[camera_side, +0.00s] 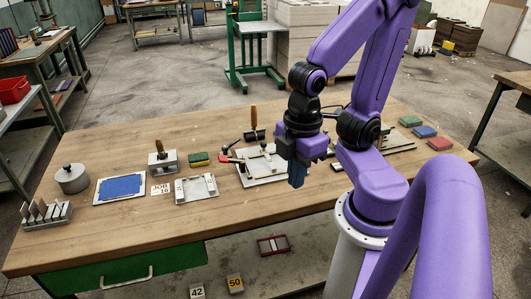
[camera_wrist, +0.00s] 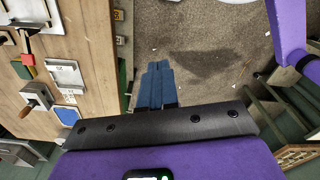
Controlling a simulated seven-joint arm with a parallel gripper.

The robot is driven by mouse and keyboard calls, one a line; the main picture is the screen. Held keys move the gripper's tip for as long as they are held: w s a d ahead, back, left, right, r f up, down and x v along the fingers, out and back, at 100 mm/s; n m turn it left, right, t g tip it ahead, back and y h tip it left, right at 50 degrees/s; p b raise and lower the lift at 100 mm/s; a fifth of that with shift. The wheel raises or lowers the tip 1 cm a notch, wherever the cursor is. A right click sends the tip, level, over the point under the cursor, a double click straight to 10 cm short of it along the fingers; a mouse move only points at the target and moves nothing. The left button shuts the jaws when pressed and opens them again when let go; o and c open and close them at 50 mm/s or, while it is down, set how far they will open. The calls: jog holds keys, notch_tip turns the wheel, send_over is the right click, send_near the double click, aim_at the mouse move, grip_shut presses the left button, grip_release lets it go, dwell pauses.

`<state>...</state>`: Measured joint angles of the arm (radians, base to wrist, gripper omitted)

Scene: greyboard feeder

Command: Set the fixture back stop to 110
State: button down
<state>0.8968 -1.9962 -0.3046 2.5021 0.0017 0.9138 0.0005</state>
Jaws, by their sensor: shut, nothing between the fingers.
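A pale metal fixture plate (camera_side: 262,179) with bars on it and a red-handled clamp (camera_side: 228,158) lies mid-table. I take it for the fixture; no scale or number on it is readable, and I cannot tell which bar is the back stop. My gripper (camera_side: 297,180) hangs above the table in front of the plate's right side, its blue fingers together and empty. In the wrist view the blue fingers (camera_wrist: 155,85) are closed together over the floor beyond the table edge. Part of the fixture (camera_wrist: 28,35) shows at the upper left there. The gripper and wrist hide its right end.
Left of the fixture are a grey tray (camera_side: 210,194), a "JOB 16" card (camera_side: 161,189), a blue pad (camera_side: 121,187), a lidded pot (camera_side: 72,178) and a rack (camera_side: 46,213). Coloured blocks (camera_side: 425,131) lie at the right. The table's front strip is clear.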

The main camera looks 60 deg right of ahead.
jog(key=c, duration=1)
grip_release()
jog(key=shift+w, duration=0.2)
jog(key=shift+o, duration=0.3)
jog(key=w+d+m, duration=0.3)
jog(key=w+m, duration=0.4)
jog(key=w, duration=0.4)
jog(key=shift+r+m, duration=0.2)
jog(key=shift+m, duration=0.1)
jog(key=m+t, duration=0.2)
jog(key=m, duration=1.4)
send_over(264, 148)
jog(key=s+d, duration=0.3)
notch_tip(264, 148, down, 2)
jog(key=shift+y, duration=0.4)
jog(key=x, duration=1.7)
jog(key=shift+a+f, duration=0.15)
jog(key=shift+f, duration=0.1)
